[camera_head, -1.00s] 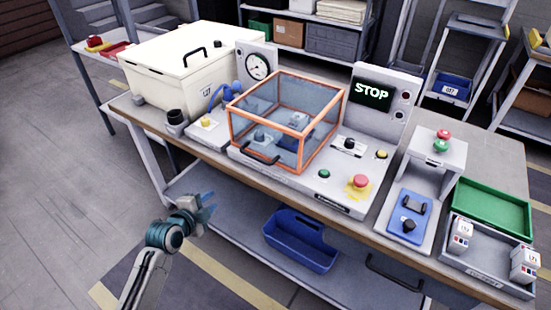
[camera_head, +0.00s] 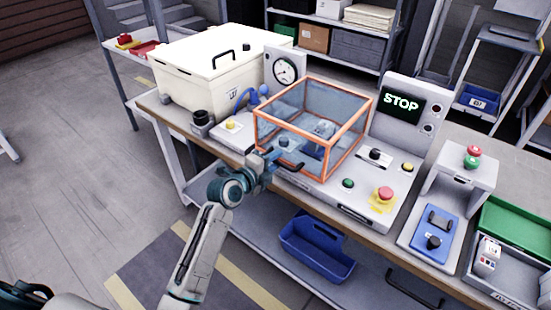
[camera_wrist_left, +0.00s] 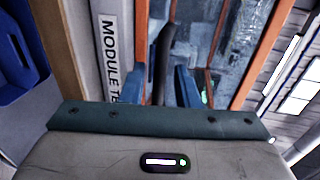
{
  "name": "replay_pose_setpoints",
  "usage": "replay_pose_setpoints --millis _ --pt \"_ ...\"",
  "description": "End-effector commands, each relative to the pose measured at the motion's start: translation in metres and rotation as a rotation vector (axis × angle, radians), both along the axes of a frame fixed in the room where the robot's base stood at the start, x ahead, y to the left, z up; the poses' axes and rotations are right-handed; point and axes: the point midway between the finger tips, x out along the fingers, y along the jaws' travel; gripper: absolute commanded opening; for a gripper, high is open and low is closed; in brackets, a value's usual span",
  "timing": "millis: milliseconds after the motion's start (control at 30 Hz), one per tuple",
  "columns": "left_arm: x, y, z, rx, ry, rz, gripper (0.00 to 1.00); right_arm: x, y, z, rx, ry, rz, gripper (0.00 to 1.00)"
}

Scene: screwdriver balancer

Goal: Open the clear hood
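The clear hood (camera_head: 338,118) is a see-through box with orange edges. It sits down on the grey tester in the middle of the bench. Its black handle, on the side facing me, is partly hidden by my left gripper in the head view. My left gripper (camera_head: 266,164) is at that handle, at the near left of the hood. In the left wrist view, the black handle (camera_wrist_left: 163,55) stands between the two blue fingers of the left gripper (camera_wrist_left: 162,84). The fingers are apart, with what look like narrow gaps beside the handle. My right gripper is not in view.
A cream chest (camera_head: 205,75) and a dial gauge (camera_head: 285,71) stand left of and behind the hood. A STOP screen (camera_head: 401,103) rises at its right. A red button (camera_head: 385,194) is on the tester's front right. Space above the hood looks clear.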

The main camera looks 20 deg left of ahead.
Motion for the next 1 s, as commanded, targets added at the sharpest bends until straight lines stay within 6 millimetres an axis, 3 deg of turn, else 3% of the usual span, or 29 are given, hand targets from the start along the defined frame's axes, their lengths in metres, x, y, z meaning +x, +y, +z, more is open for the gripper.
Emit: replay_pose_setpoints --millis 367,400,533,833,1000 --pt "0.008 -0.003 -0.002 0.001 0.001 0.0 0.28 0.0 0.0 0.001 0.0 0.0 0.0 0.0" --pt "0.008 -0.003 -0.002 0.001 0.001 0.0 0.26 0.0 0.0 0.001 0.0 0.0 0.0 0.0" --pt "0.008 -0.003 -0.002 0.001 0.001 0.0 0.01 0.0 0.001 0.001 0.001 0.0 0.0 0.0" --pt "0.008 -0.003 0.0 0.002 0.003 0.0 0.0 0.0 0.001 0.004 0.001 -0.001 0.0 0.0" --pt "0.012 -0.003 0.013 0.011 0.026 0.0 0.0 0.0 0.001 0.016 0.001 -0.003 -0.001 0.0"
